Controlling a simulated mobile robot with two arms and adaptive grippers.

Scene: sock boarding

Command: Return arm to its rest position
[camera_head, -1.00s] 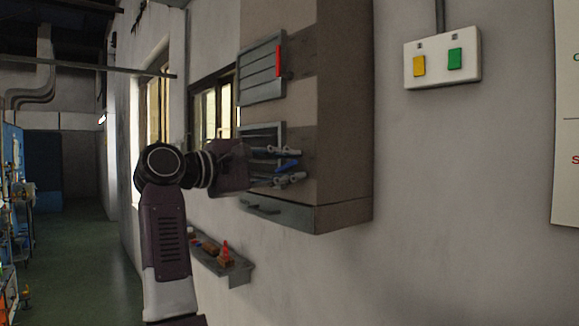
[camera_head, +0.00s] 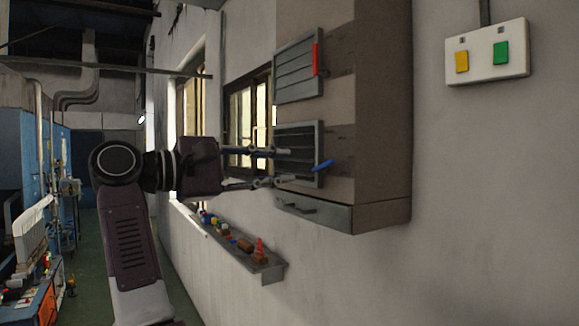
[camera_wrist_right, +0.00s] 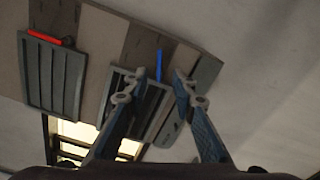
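My right gripper (camera_head: 284,166) is in front of the wall cabinet (camera_head: 384,120), its arm rising from the bottom left. Its two fingers are spread apart with nothing between them. In the right wrist view the open fingers (camera_wrist_right: 157,80) point towards the cabinet front. A blue handle (camera_head: 323,165) on the lower slatted grey panel (camera_head: 299,140) is just beyond the fingertips and looks clear of them. The blue handle also shows in the right wrist view (camera_wrist_right: 159,65), between the fingertips in the picture. My left gripper is in neither view.
An upper slatted panel (camera_head: 297,68) has a red handle (camera_head: 316,59). A drawer (camera_head: 313,212) is below. A narrow wall shelf (camera_head: 272,268) holds small coloured items under the gripper. A switch box (camera_head: 487,52) is at upper right.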

